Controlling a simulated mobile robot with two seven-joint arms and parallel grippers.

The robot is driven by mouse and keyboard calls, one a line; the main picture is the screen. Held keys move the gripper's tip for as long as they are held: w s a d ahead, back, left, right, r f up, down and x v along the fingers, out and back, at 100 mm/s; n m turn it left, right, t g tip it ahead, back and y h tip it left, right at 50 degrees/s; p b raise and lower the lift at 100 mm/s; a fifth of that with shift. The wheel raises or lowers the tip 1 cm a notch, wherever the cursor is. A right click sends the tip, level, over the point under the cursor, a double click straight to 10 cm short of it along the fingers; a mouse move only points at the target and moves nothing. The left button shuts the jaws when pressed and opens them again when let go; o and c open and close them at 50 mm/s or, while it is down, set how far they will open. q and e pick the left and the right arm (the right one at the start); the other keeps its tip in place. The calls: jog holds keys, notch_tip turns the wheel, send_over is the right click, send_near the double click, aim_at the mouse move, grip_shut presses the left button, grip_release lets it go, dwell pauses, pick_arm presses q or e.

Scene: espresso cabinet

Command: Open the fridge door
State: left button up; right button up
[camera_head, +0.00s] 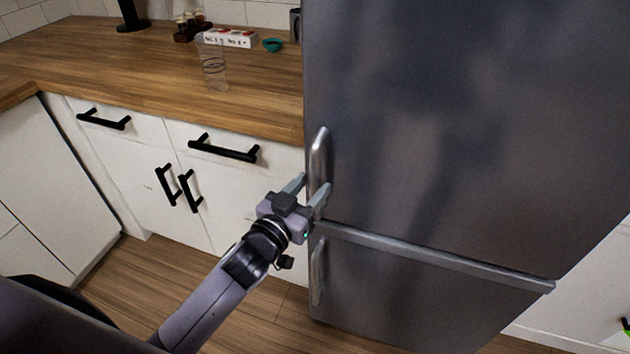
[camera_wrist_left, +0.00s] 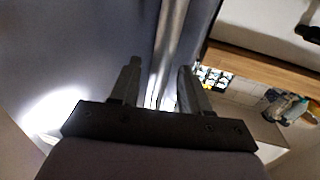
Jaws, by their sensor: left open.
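The fridge (camera_head: 450,130) is dark grey, and its upper and lower doors are shut. The upper door has a vertical silver handle (camera_head: 319,155) near its left edge. My left gripper (camera_head: 316,183) is open at the lower part of this handle, with one finger to each side of it. In the left wrist view the handle (camera_wrist_left: 171,45) runs between the two open fingers (camera_wrist_left: 158,85). I cannot tell whether either finger touches it. The lower door has its own silver handle (camera_head: 318,270). My right gripper is not in view.
A wooden counter (camera_head: 130,60) over white cabinets with black handles (camera_head: 224,148) stands left of the fridge. A clear cup (camera_head: 214,65), a white box (camera_head: 230,38) and a teal bowl (camera_head: 273,45) are on it. The wooden floor (camera_head: 140,275) in front is clear.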

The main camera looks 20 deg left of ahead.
pick_arm(q)
jog(key=shift+x, duration=1.1)
grip_shut()
jog(key=shift+s, duration=0.1)
